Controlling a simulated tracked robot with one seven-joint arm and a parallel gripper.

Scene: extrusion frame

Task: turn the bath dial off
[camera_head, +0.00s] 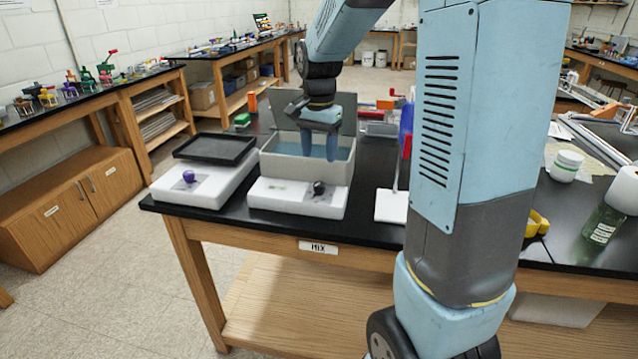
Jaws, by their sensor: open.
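The bath is a grey open tub (325,168) of blue water on a white base (270,194), with a grey lid raised behind it. A small black dial (319,187) sits on a light plate on the base's front. Its exact pointing direction is too small to read. My gripper (319,151) points down with its two fingers apart and empty. In the picture it overlaps the tub, above the dial; I cannot tell its exact distance from either. It does not appear to touch the dial.
A white unit with a purple knob (188,176) and a black tray (215,149) stands left of the bath. A white-based stand (391,206) with red and blue parts is to the right. A "MIX" label (318,247) marks the black bench's front edge. My arm blocks part of the bench.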

